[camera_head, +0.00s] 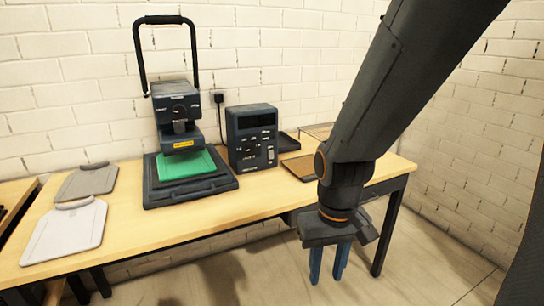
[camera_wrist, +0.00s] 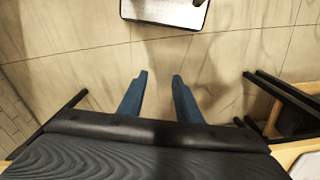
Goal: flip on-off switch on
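A dark control box (camera_head: 252,137) with a display, buttons and small switches on its front stands upright on the table. A pale switch-like part (camera_head: 270,154) shows low on the right of its front; it is too small to tell its position or whether it is the on-off switch. My gripper (camera_head: 328,270) hangs in front of the table's front edge, to the right of the box and well apart from it, pointing down. Its two blue fingers are apart with nothing between them, as the wrist view also shows (camera_wrist: 160,76). The box is not seen in the wrist view.
A heat press (camera_head: 180,110) with a raised black handle and a green sheet (camera_head: 187,166) stands left of the box. Two grey boards (camera_head: 68,231) lie on the table (camera_head: 150,228) at the left. Flat trays (camera_head: 302,167) lie right of the box. The table's front middle is clear.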

